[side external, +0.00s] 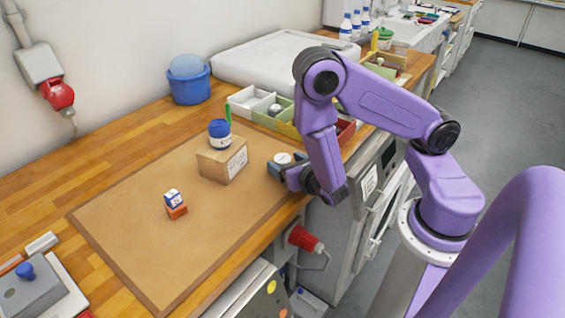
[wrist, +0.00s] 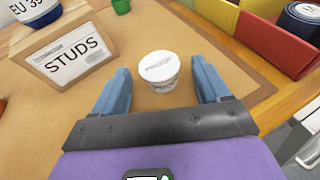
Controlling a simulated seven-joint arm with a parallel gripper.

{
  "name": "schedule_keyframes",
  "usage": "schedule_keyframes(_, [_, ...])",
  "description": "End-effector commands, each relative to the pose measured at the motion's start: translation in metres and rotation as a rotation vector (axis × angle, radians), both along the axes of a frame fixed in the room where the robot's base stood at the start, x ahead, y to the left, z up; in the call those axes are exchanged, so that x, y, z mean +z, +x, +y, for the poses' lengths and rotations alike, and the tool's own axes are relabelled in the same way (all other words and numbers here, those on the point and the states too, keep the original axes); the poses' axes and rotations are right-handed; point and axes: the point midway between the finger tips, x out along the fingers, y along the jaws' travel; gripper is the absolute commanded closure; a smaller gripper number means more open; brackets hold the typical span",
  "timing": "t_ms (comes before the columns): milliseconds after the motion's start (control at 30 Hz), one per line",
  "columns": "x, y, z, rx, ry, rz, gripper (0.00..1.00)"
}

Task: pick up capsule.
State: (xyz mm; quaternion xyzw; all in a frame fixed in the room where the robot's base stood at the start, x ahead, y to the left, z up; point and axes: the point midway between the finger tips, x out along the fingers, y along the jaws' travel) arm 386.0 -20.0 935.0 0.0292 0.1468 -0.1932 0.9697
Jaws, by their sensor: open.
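The capsule looks like a small white tub with a round, printed pale lid (wrist: 158,66). It stands upright on the brown mat, and its lid also shows in the side view (side external: 283,158). My gripper (wrist: 160,78) is open, with one blue-grey finger on each side of the capsule. In the wrist view a gap shows between each finger and the capsule. In the side view my gripper (side external: 288,165) is low at the mat's right side, and its fingers hide part of the capsule.
Coloured bins (side external: 270,118) line the back. Stacked small blocks (side external: 175,204) stand farther left. The mat's front (side external: 150,260) is clear.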

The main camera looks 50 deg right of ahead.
Motion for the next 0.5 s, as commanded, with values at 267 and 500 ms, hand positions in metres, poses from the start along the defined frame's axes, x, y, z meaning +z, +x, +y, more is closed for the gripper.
schedule_keyframes(267, [-0.0008, 0.0028, -0.001, 0.001, 0.0, 0.0, 0.25])
schedule_keyframes(500, [-0.0008, 0.0027, -0.0009, 0.001, 0.0, 0.0, 0.82])
